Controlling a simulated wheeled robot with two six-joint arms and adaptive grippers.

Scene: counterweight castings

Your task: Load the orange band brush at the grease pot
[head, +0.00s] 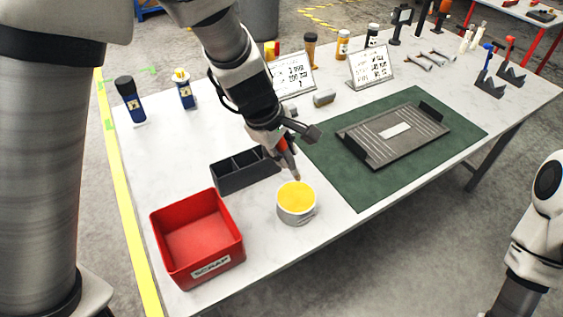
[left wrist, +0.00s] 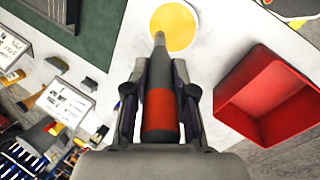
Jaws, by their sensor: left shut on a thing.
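The orange band brush (left wrist: 160,75) is dark grey with an orange-red band, and my left gripper (left wrist: 159,90) is shut on it, a finger on each side. In the head view my left gripper (head: 287,137) is above the table behind the grease pot, with the brush (head: 289,160) pointing down toward it. The grease pot (head: 296,211) is a pale round can with yellow grease (head: 296,196) near its top. My right gripper is out of view.
A red scrap bin (head: 177,257) stands left of the pot, and a dark divided tray (head: 240,180) lies behind it. A green mat (head: 357,192) with a grey casting (head: 402,143) lies to the right. Two sign cards (head: 370,66) stand behind. The table front by the pot is clear.

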